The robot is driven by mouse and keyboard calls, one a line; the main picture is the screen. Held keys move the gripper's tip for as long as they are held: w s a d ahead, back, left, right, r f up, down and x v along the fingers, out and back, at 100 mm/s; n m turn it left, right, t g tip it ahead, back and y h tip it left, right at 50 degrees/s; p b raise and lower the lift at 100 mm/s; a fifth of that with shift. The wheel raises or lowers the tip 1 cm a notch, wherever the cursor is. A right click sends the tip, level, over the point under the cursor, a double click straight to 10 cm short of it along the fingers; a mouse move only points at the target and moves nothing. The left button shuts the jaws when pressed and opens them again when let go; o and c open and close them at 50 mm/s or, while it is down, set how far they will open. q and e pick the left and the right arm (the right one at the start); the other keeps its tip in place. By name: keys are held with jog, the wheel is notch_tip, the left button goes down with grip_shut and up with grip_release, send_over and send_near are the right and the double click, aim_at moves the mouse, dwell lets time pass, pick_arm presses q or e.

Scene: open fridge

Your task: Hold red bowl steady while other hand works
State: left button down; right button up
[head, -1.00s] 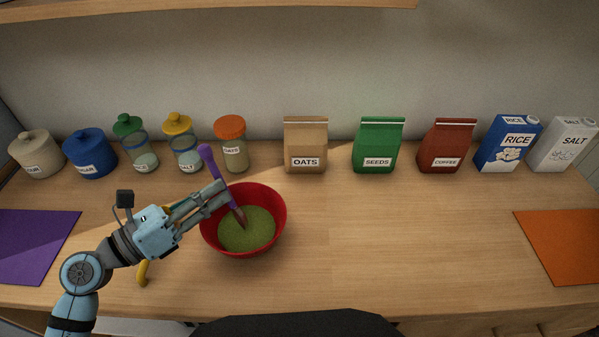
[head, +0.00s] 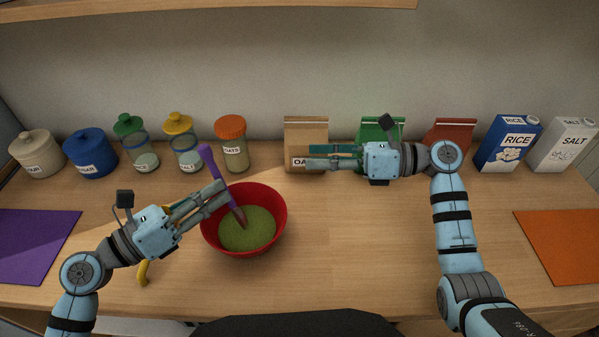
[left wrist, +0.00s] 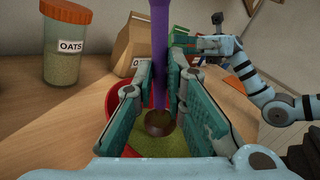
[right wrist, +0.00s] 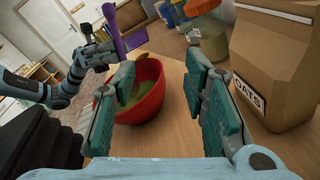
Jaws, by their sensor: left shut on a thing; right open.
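The red bowl (head: 279,212) stands on the counter with green contents (head: 255,229) inside. My left gripper (head: 222,193) is above the bowl's left rim, shut on the handle of a purple utensil (head: 207,158). The utensil leans, and its brown lower end dips into the green contents. In the left wrist view the purple handle (left wrist: 160,45) stands between the fingers. My right gripper (head: 309,156) is open and empty, up and to the right of the bowl, before the oats bag (head: 305,133). In the right wrist view the bowl (right wrist: 151,100) shows beyond the open fingers.
Several jars and canisters line the back left, including an orange-lidded oats jar (head: 232,142). Seeds (head: 381,127) and coffee (head: 450,128) bags are partly hidden by my right arm. A yellow curved thing (head: 143,273) lies left of the bowl.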

aim_at(240, 189)
jog(key=a+f+h, duration=0.1)
jog(key=a+f, duration=0.1)
jog(key=a, duration=0.3)
jog(key=a+f+n+g+h, duration=0.1)
jog(key=a+f, duration=0.1)
jog(key=a, duration=0.3)
jog(key=a+f, duration=0.2)
jog(key=a, duration=0.3)
jog(key=shift+s+a+f+n+g+h, duration=0.25)
jog(key=shift+a+f+n+g+h, duration=0.05)
jog(key=shift+a+f+g+h, duration=0.1)
jog(key=shift+d, duration=0.1)
grip_shut()
pick_arm(q)
jog(key=shift+f, duration=0.1)
jog(key=shift+f, duration=0.8)
